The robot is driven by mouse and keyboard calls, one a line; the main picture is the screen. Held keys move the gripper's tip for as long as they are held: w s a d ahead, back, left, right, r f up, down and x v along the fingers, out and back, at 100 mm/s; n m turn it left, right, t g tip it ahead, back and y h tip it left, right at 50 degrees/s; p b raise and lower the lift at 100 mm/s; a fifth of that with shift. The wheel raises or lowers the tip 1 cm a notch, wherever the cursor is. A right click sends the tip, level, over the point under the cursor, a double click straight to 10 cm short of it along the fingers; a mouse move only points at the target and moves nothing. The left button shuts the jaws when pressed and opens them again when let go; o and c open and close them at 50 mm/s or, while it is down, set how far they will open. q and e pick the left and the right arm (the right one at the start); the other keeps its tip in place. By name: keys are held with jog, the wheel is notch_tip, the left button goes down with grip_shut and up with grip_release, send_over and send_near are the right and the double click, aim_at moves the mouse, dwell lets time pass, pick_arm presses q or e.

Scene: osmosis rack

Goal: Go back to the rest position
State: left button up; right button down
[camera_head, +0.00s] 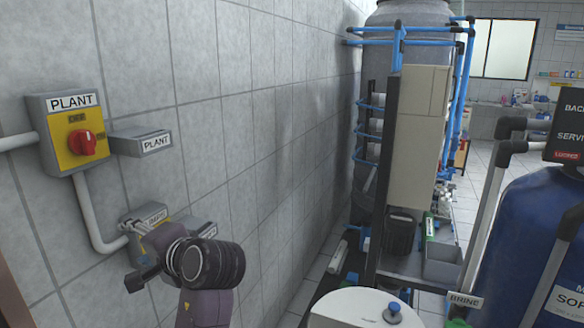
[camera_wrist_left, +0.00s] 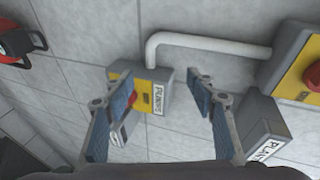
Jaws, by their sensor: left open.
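My left gripper (camera_head: 136,252) is at the wall in the head view, in front of the lower switch box (camera_head: 150,217). In the left wrist view the gripper (camera_wrist_left: 165,88) is open, its two blue-padded fingers apart with nothing held. The lower box (camera_wrist_left: 158,90), yellow and grey with a label and a red knob (camera_wrist_left: 132,100), shows between and beyond the fingers. The left finger partly covers it, so I cannot tell whether they touch. The upper PLANT switch box (camera_head: 70,130) has a red knob (camera_head: 82,142). My right gripper is not in view.
A grey PLANT-labelled box (camera_head: 142,142) juts from the wall beside the upper switch. A pipe (camera_head: 95,215) links the switch boxes. To the right stand a rack with blue pipes (camera_head: 398,45), a blue tank (camera_head: 520,240) and a white-topped container (camera_head: 355,308).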

pick_arm(q)
jog(key=s+d+f+g+h, duration=0.1)
jog(key=s+f+h, duration=0.3)
jog(key=f, duration=0.8)
jog(key=s+d+f+h, duration=0.2)
jog(key=s+f, duration=0.4)
jog(key=f, duration=0.6)
jog(key=s+d+f+n+g+h, duration=0.1)
jog(key=s+d+f+h, duration=0.2)
jog(key=s, duration=0.5)
jog(key=s+d+f+n+g+h, duration=0.1)
jog(key=s+d+f+g, duration=0.1)
jog(key=s+f, duration=0.4)
jog(key=s+d+f+n+g+h, duration=0.1)
jog(key=s+d+f+h, duration=0.15)
jog(key=s, duration=0.65)
notch_tip(320, 180, down, 32)
jog(key=s+r+g+b, duration=0.1)
jog(key=s+b, duration=0.1)
jog(key=b, duration=0.1)
jog(key=s+a+f+g+b, duration=0.1)
jog(key=s+a+f+b, duration=0.1)
jog(key=s+f, duration=1.4)
jog(key=shift+s+f, duration=0.4)
jog(key=shift+f, duration=0.35)
